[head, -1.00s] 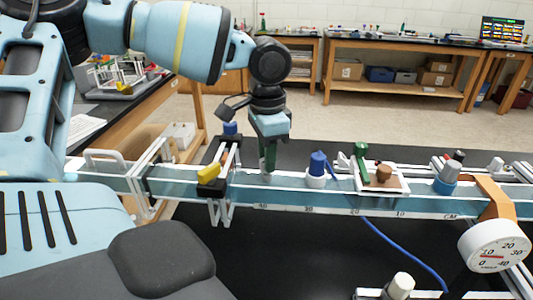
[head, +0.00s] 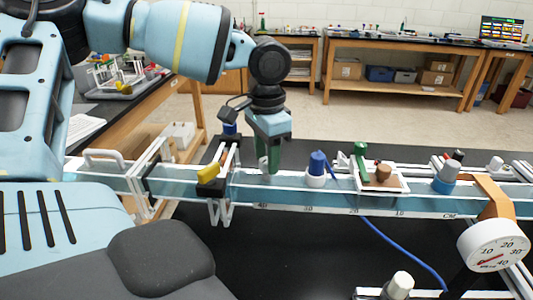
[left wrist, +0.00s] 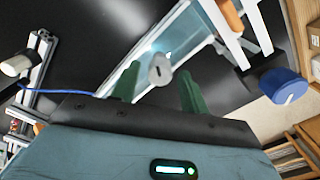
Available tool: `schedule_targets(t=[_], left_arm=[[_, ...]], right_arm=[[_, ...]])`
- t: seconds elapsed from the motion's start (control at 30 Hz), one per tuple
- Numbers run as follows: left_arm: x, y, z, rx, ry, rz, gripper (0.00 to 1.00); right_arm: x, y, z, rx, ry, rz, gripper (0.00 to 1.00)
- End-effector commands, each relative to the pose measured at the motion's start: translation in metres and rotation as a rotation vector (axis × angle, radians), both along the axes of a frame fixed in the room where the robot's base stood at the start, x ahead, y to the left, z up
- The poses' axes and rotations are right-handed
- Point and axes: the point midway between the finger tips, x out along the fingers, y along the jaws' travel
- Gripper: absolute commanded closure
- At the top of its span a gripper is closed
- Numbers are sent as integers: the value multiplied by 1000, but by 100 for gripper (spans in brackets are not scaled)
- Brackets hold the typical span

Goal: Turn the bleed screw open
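A round grey screw head with a slot, which looks like the bleed screw (left wrist: 160,71), shows in the left wrist view above the clear bluish channel. My left gripper (left wrist: 159,84) has green fingers, one on each side of the screw head, with a visible gap to both. It is open and holds nothing. In the head view my left gripper (head: 269,172) points down at the channel (head: 335,198), between the yellow-handled clamp and the blue knob. The screw is hidden there behind the fingers. My right gripper is in no view.
Close left of the fingers is a black clamp with a yellow handle (head: 208,172). Right of them stand a blue knob (head: 317,163), a green post (head: 361,158) and a grey-topped blue knob (head: 446,182). A dial gauge (head: 493,246) and a blue hose (head: 405,249) are at right.

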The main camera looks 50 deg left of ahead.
Motion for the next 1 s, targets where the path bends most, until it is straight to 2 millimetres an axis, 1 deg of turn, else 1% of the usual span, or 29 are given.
schedule_targets(t=[0.27,0.37,0.47,0.7,0.8,0.9,1.0], left_arm=[[0,0,0,0,0,0,52],[0,0,4,0,-1,0,52],[1,0,15,0,-4,0,52],[1,0,54,0,-4,0,52],[1,0,66,1,-3,0,52],[0,0,74,1,-1,1,52],[0,0,78,0,0,0,52]], right_arm=[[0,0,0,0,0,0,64],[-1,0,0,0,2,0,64],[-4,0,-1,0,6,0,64],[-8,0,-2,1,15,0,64],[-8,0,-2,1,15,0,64],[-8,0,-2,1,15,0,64],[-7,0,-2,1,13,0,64]])
